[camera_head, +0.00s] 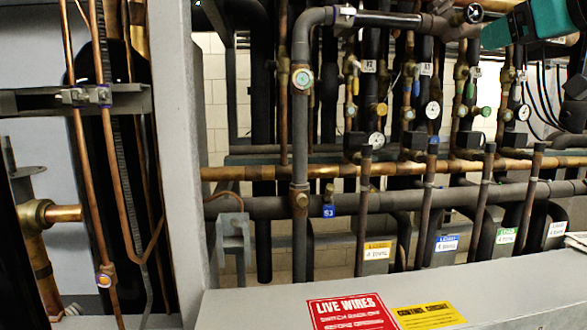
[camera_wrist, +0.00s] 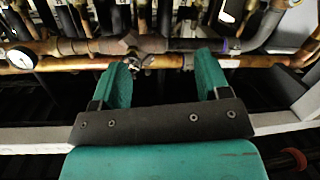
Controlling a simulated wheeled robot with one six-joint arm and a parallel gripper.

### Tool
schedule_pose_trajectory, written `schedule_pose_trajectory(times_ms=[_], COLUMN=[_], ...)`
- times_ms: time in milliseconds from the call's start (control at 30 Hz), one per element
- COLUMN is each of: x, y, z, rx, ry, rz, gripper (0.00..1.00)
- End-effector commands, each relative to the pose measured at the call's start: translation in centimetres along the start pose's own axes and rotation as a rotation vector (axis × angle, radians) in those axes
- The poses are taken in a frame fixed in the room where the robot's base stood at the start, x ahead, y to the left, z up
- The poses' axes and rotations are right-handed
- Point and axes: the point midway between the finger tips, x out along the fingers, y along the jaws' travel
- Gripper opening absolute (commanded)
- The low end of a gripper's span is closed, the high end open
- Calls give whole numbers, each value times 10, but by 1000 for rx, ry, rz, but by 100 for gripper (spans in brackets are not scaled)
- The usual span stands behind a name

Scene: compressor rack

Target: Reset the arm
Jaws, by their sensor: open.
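My gripper (camera_wrist: 160,80) shows in the wrist view as two green fingers standing well apart on a dark bar. It is open, and nothing sits between the fingers. A brass valve fitting (camera_wrist: 135,50) on a copper pipe (camera_wrist: 90,64) appears beyond the gap between the fingertips; I cannot tell how far off it is. In the head view, a teal part of my arm (camera_head: 530,22) enters at the top right, in front of the pipes. The gripper fingers are not visible there.
The rack holds copper pipes (camera_head: 400,168) and grey pipes (camera_head: 400,200) with several gauges (camera_head: 433,110). A grey ledge (camera_head: 250,305) in front bears a red "LIVE WIRES" sign (camera_head: 350,312) and a yellow label (camera_head: 428,316). A grey post (camera_head: 178,150) stands at left.

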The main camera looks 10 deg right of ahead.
Motion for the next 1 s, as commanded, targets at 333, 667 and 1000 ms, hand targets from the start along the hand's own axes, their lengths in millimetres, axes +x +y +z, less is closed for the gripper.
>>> schedule_pose_trajectory(times_ms=[333, 667, 1000], x=[17, -88, -119], y=[-215, -337, -349], z=[182, 324, 351], rx=[186, 89, 43], ry=[-532, -1042, -1155], rz=[-457, -718, -752], gripper=[69, 69, 69])
